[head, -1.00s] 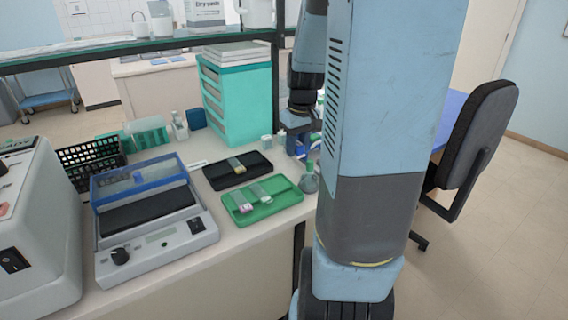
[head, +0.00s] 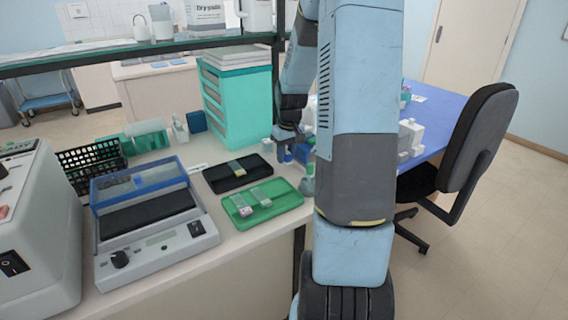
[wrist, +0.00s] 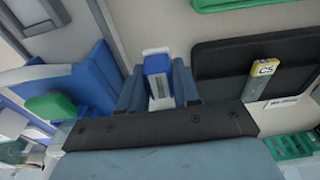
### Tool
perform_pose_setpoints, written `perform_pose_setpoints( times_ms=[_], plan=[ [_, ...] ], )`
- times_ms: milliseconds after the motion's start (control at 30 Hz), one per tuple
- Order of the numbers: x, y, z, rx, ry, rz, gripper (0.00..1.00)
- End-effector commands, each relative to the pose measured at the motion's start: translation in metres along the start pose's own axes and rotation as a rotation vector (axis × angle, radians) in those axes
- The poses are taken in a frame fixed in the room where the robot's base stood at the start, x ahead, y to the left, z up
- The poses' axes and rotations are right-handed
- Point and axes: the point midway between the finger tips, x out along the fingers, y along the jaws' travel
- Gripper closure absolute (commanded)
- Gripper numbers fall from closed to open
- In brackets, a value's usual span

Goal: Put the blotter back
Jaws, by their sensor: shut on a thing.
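My gripper (wrist: 158,88) is shut on a small blue-and-white block, seemingly the blotter (wrist: 158,66), between its two blue-grey fingers. The block has a blue part facing the wrist camera and a pale part with a grey strip. In the head view my gripper (head: 286,147) hangs just right of the black tray (head: 213,184), above the bench's right end. The blotter is mostly hidden there, and a blue bit shows below the fingers. Its height above the bench is hard to judge.
The green tray (head: 288,201) and the black tray each carry slides; one slide (wrist: 263,80) reads C5. The teal drawer unit (head: 243,105) stands behind. A glass-lidded device (head: 160,235) is left.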

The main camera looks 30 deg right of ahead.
Motion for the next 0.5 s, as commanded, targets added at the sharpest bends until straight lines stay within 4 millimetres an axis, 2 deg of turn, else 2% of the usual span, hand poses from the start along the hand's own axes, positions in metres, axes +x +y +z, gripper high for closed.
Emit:
perform_pose_setpoints(
  times_ms=[167, 367, 500],
  plan=[
    [0.009, 0.002, -0.005, -0.001, -0.002, -0.001, 1.00],
    [0.035, 0.001, -0.001, -0.001, -0.002, -0.001, 1.00],
    [0.037, 0.002, -0.001, -0.001, 0.001, 0.000, 1.00]
  ],
)
